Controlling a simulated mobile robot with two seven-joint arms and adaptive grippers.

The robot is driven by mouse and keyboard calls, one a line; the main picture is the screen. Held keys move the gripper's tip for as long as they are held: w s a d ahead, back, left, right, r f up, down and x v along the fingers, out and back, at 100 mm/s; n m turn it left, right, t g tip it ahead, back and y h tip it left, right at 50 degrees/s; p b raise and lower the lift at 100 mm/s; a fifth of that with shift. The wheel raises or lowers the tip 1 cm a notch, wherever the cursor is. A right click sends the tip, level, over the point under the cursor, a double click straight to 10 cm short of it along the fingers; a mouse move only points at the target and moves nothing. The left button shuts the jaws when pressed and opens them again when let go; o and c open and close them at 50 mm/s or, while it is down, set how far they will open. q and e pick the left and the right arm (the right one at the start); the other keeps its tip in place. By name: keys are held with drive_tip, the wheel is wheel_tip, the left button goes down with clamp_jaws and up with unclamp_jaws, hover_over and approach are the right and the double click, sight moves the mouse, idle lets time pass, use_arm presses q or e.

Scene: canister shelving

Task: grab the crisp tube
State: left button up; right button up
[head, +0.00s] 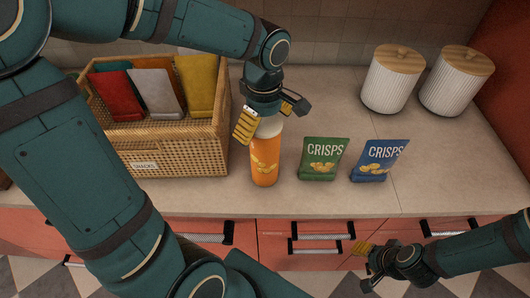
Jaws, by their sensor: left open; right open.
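The orange crisp tube (265,160) with a pale lid stands upright on the counter, right of the wicker basket. My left gripper (268,117) is directly above it, pointing down. Its fingers are open, one on each side of the tube's lid. Whether they touch the tube I cannot tell. My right gripper (362,262) is low at the lower right, in front of the drawers and away from the tube. It is open and empty.
A green crisps bag (323,160) and a blue crisps bag (378,162) stand right of the tube. The wicker snack basket (180,158) holds several packets. Two white ribbed canisters (390,82) (456,84) stand at the back right. The counter's right side (450,160) is clear.

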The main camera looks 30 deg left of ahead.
use_arm(q)
drive_tip(key=shift+f, duration=0.4)
drive_tip(key=c, duration=1.2)
drive_tip(key=shift+o, duration=0.2)
drive_tip(key=shift+r, duration=0.1)
